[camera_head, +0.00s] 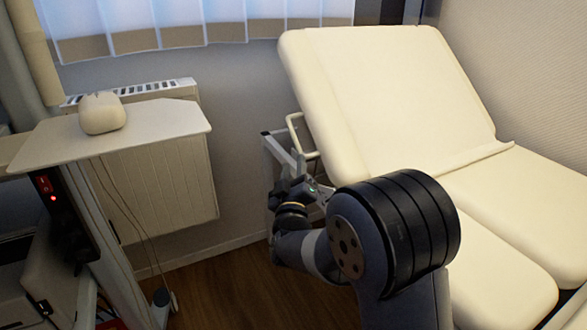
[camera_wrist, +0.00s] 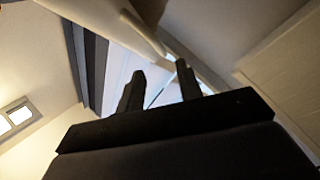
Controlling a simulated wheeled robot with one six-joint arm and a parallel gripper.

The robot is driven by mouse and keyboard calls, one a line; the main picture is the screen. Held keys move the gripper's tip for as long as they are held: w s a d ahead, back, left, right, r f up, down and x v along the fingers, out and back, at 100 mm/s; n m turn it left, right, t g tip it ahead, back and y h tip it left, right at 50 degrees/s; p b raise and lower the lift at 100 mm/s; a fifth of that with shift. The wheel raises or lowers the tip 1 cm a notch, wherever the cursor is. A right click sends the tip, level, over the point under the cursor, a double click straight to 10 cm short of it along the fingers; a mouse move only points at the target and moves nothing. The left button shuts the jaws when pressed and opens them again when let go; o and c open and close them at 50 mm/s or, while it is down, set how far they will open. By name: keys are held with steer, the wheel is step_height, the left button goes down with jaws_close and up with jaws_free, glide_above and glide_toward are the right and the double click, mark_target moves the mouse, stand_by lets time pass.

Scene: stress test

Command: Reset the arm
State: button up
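My arm rises from the bottom right of the head view, its large dark joint in front of the cream bed. My gripper (camera_wrist: 158,84) shows in the wrist view as two dark fingers standing apart with an open gap between them. Nothing is held in the gap. In the head view, the wrist end of my arm is beside the bed's left side, partly hidden by the arm joint, and the fingertips cannot be made out there.
A cream examination bed (camera_head: 390,90) with raised backrest fills the right. A metal handle (camera_head: 297,135) is close to my wrist. At left, a trolley shelf (camera_head: 165,125) carries a white mouse-shaped object (camera_head: 102,113). A radiator (camera_head: 170,180) is behind. Bare wood floor (camera_head: 230,290) lies between.

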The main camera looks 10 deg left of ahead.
mark_target(294, 139)
steer(key=shift+w, duration=0.1)
steer(key=b+x, duration=0.2)
steer(key=x, duration=0.8)
steer(key=shift+w+r, duration=0.1)
steer(key=shift+w, duration=0.25)
steer(key=shift+w+a+f+g+p, duration=0.1)
steer(key=shift+w+f+g+p, duration=0.05)
steer(key=shift+f+g+p, duration=0.2)
steer(key=shift+f, duration=0.1)
